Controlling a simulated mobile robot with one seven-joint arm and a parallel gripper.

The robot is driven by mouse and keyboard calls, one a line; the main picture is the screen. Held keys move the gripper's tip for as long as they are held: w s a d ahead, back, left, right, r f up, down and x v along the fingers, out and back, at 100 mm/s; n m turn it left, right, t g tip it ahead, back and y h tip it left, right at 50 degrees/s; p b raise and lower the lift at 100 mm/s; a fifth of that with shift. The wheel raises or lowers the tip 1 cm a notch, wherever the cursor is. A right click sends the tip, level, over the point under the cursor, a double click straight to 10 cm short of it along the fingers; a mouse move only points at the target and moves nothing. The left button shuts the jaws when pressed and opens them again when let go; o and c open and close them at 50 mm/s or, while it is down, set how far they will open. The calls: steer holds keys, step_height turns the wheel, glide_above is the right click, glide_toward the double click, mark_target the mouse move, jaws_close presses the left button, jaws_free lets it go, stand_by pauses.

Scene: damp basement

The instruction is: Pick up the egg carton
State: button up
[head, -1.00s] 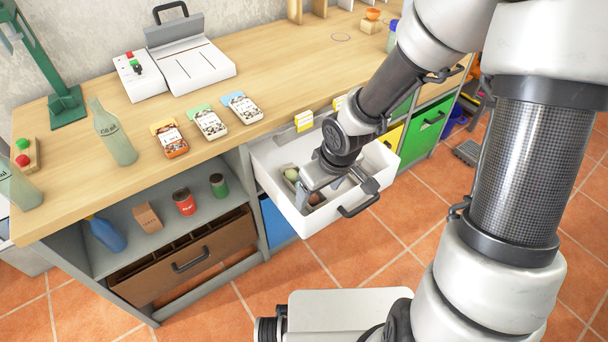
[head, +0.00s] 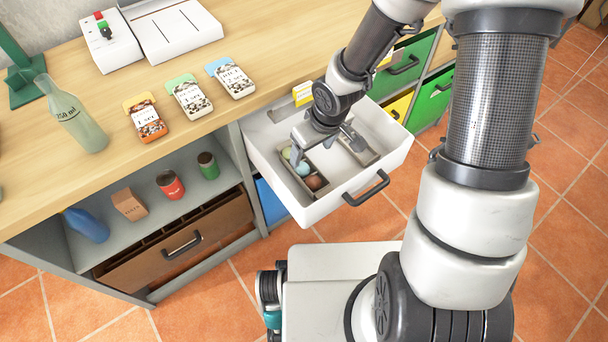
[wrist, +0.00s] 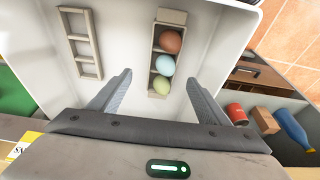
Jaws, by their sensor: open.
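The egg carton (wrist: 152,60) is a narrow grey-beige tray holding a brown, a blue and a green egg in a row. It lies inside the open white drawer (head: 352,197), and in the head view the carton (head: 319,171) is partly hidden by my gripper (head: 326,147). My gripper is open and empty above the drawer. In the wrist view my gripper (wrist: 161,78) has one finger on each side of the carton's green-egg end, with gaps between fingers and carton. Contact is not visible.
An empty grey divided rack (wrist: 70,45) lies in the drawer beside the carton. The drawer walls surround both. The worktop (head: 180,65) carries seed packets (head: 190,97) and a bottle (head: 72,115). Cans (head: 170,185) stand on the shelf at left.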

mark_target(305, 166)
steer(key=b+x, duration=0.1)
steer(key=x, duration=0.3)
steer(key=shift+w+f, duration=0.1)
steer(key=shift+f, duration=0.05)
steer(key=b+x, duration=0.1)
steer(key=x, duration=0.1)
steer(key=s+b+x, duration=0.1)
steer(key=x, duration=0.1)
steer(key=shift+w+a+f+b, duration=0.1)
steer(key=shift+a+f+b, duration=0.1)
steer(key=shift+f+b, duration=0.15)
steer(key=shift+w+a+f, duration=0.1)
steer(key=shift+w+f, duration=0.05)
steer(key=shift+f, duration=0.15)
steer(key=c, duration=1)
steer(key=shift+r, duration=0.1)
steer(key=shift+c, duration=0.7)
steer(key=shift+r, duration=0.1)
